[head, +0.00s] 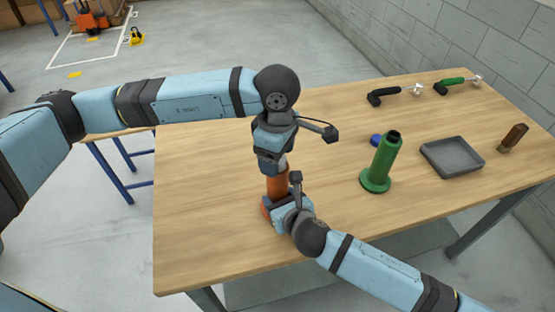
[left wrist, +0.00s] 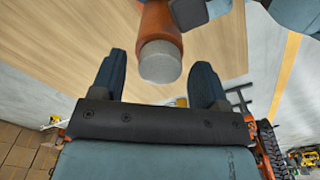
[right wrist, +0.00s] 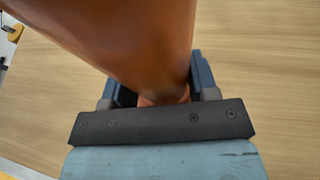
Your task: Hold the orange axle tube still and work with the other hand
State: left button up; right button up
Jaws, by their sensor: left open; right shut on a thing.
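The orange axle tube (head: 277,186) stands upright near the front middle of the table, with a grey cap or end at its top. My right gripper (head: 276,213) is shut around its lower part; the right wrist view shows the tube (right wrist: 125,40) rising from between the fingers. My left gripper (head: 271,168) is open above the tube's top, pointing down. In the left wrist view the grey end (left wrist: 160,62) lies between and just beyond the two spread fingertips, with gaps on both sides. The arms hide part of the tube in the head view.
To the right stand a green flanged tube (head: 383,163) with a dark top, a blue piece (head: 376,141), a grey tray (head: 452,167) and a brown piece (head: 513,138). Black-handled (head: 387,95) and green-handled (head: 455,84) tools lie at the back. The table's left part is clear.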

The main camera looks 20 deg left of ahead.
pick_arm(q)
jog(key=shift+c, duration=0.2)
pick_arm(e)
jog(key=shift+a+r, duration=0.1)
jog(key=shift+r, duration=0.1)
pick_arm(q)
jog(key=c, duration=0.7)
jog(key=m, duration=0.9)
jog(key=shift+m, duration=0.4)
pick_arm(e)
jog(key=shift+w, duration=0.1)
pick_arm(q)
jog(key=m, duration=0.6)
jog(key=shift+m, duration=0.3)
jog(key=m, duration=0.3)
jog(key=shift+s, duration=0.15)
jog(key=shift+c, duration=1)
pick_arm(e)
jog(key=shift+w, duration=0.1)
